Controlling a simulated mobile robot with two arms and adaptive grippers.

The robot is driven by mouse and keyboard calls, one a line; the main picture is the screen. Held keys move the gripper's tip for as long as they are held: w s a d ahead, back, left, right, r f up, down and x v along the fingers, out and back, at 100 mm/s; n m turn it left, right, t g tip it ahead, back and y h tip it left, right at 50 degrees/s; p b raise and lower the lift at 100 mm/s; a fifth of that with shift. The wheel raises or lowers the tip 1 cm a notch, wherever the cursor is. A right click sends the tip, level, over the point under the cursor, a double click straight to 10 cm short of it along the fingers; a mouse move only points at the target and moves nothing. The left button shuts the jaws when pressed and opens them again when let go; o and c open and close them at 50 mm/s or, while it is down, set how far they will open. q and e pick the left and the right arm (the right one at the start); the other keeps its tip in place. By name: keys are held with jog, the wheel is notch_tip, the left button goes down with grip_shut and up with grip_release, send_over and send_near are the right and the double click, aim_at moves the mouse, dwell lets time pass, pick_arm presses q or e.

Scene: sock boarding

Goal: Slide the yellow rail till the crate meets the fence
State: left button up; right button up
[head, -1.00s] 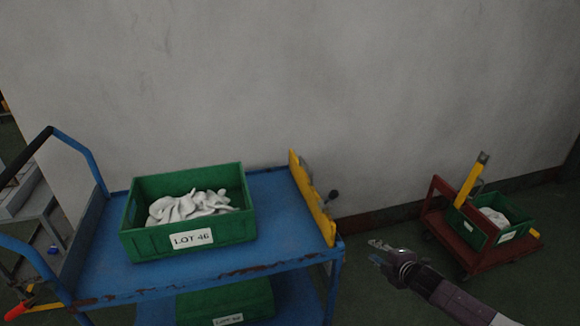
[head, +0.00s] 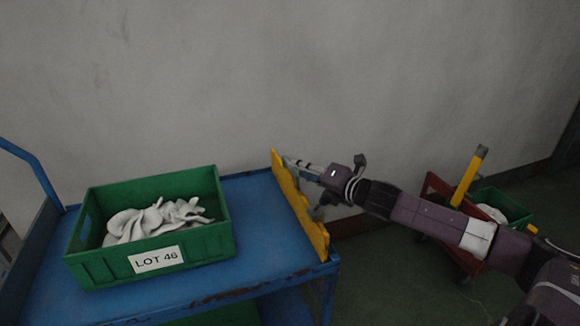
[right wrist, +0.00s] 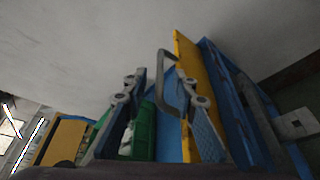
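The yellow rail (head: 307,220) stands along the right end of the blue cart top (head: 262,215). A green crate (head: 205,247) with white socks and a label reading LOT 46 sits on the cart, left of the rail, with bare blue deck between them. A raised blue panel at the cart's left end may be the fence; I cannot tell. My right gripper (head: 287,163) is at the rail's far end. In the right wrist view, its fingers (right wrist: 161,72) are spread, with a grey handle (right wrist: 163,84) by the rail (right wrist: 187,60) between them. My left gripper is out of view.
The grey wall stands close behind the cart. A red trolley (head: 432,185) with a yellow post (head: 470,176) and another green crate (head: 515,210) stands at right, partly behind my right arm. A blue push bar (head: 35,168) rises at the cart's left.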

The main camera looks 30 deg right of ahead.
jog(key=shift+x, duration=2.8)
jog(key=shift+s, duration=0.1)
grip_shut()
